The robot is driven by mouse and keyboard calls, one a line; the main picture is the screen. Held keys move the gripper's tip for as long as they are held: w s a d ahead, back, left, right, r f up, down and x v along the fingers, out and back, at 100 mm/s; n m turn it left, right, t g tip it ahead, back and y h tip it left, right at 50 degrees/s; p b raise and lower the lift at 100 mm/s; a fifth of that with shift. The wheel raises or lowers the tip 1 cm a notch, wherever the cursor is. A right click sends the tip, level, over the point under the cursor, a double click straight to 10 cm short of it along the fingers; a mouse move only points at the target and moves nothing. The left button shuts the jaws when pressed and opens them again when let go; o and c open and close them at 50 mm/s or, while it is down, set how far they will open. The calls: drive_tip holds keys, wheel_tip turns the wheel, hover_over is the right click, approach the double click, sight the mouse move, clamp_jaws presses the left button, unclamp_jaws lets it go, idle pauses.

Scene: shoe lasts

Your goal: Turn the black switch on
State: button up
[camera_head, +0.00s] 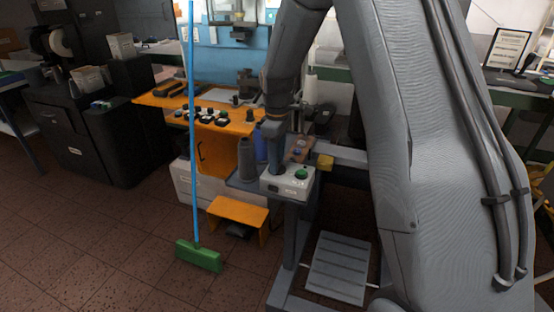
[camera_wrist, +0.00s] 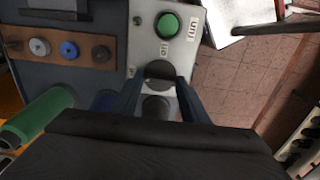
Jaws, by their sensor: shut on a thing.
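A light grey control box (camera_wrist: 188,55) carries a round green button (camera_wrist: 167,25) and the black switch (camera_wrist: 160,70). A second dark round part (camera_wrist: 155,107) sits on the box closer to my wrist. My gripper (camera_wrist: 159,82) has its two dark fingers on either side of the black switch and is shut on it. In the head view, the control box (camera_head: 289,183) stands on the machine's corner with its green button (camera_head: 301,174) visible. My gripper's fingertips and the switch are hard to make out there.
A wooden strip with several round knobs (camera_wrist: 68,49) lies beside the box.

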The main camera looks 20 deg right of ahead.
drive_tip(key=m, duration=0.4)
drive_tip(key=shift+m, duration=0.3)
drive_tip(key=m, duration=0.4)
drive_tip(key=shift+m+p, duration=0.3)
drive_tip(key=shift+p, duration=0.1)
drive_tip(key=m, duration=0.4)
drive_tip(key=shift+m, duration=2.4)
drive_tip(key=shift+r, duration=0.1)
drive_tip(key=o, duration=1.1)
drive_tip(key=shift+c, duration=0.2)
